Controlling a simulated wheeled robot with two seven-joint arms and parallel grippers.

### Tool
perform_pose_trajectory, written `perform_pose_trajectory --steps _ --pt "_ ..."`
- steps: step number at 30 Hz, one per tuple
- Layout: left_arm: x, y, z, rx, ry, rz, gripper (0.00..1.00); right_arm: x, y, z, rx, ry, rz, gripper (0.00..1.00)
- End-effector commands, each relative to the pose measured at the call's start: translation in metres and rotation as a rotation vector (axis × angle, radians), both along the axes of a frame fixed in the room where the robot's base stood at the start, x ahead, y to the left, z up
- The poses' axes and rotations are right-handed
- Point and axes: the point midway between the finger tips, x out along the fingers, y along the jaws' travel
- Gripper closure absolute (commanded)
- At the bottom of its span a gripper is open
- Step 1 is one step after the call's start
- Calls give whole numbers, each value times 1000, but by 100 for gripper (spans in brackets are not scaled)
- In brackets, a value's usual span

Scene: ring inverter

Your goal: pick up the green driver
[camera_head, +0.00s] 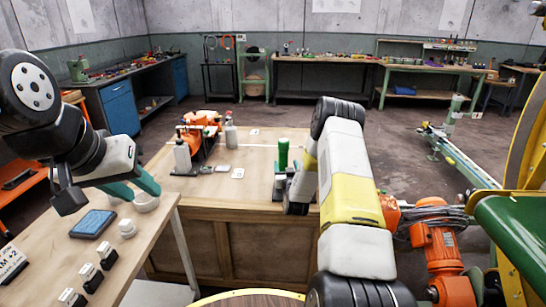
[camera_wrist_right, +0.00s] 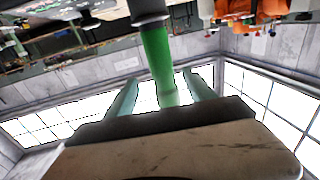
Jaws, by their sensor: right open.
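The green driver (camera_head: 283,153) stands upright near the right side of the wooden workbench in the head view. In the right wrist view, which looks upside down, the green driver (camera_wrist_right: 157,58) has a dark collar and shows between the two teal fingers. My right gripper (camera_wrist_right: 161,85) is open, with a finger on each side of the driver and a visible gap to each. My left gripper (camera_head: 146,186) is over the near left table, away from the driver; its finger gap is unclear.
An orange motor unit (camera_head: 437,250) is at right.

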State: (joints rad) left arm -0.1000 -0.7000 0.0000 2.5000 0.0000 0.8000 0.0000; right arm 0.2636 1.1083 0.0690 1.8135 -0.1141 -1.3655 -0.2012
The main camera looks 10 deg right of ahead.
Motion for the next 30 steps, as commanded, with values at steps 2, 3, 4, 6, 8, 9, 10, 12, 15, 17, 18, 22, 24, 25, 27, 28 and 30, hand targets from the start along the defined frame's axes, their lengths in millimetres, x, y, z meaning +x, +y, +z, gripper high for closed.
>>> perform_pose_trajectory --steps 2,3,4,6,8,9,10,12,15,17,18,22,24,25,27,28,30 --pt "0 0 0 0 0 0 64 10 -1 1 0 -3 -1 37" --pt "0 0 0 0 0 0 64 14 -2 1 0 -2 0 37" --pt "0 0 0 0 0 0 64 18 -2 2 0 -3 -1 37" --pt "0 0 0 0 0 0 64 26 -2 2 1 -2 0 37" --pt "0 0 0 0 0 0 64 35 -2 2 1 -2 0 37" --pt "0 0 0 0 0 0 64 41 -2 3 2 -2 0 37" --pt "0 0 0 0 0 0 64 46 -2 3 2 -2 0 37" --pt "0 0 0 0 0 0 64 56 -4 3 1 -1 0 37" --pt "0 0 0 0 0 0 64 65 -5 3 1 0 0 37" --pt "0 0 0 0 0 0 64 68 -5 3 1 0 0 37" --pt "0 0 0 0 0 0 64 69 -5 3 1 1 0 37" --pt "0 0 0 0 0 0 64 69 -5 3 1 1 0 37" --pt "0 0 0 0 0 0 64 69 -5 3 1 1 1 41" --pt "0 0 0 0 0 0 64 69 -5 3 1 1 1 47" --pt "0 0 0 0 0 0 64 68 -5 3 1 1 1 61" --pt "0 0 0 0 0 0 64 68 -5 3 1 1 0 67" --pt "0 0 0 0 0 0 64 68 -5 3 1 1 0 80"
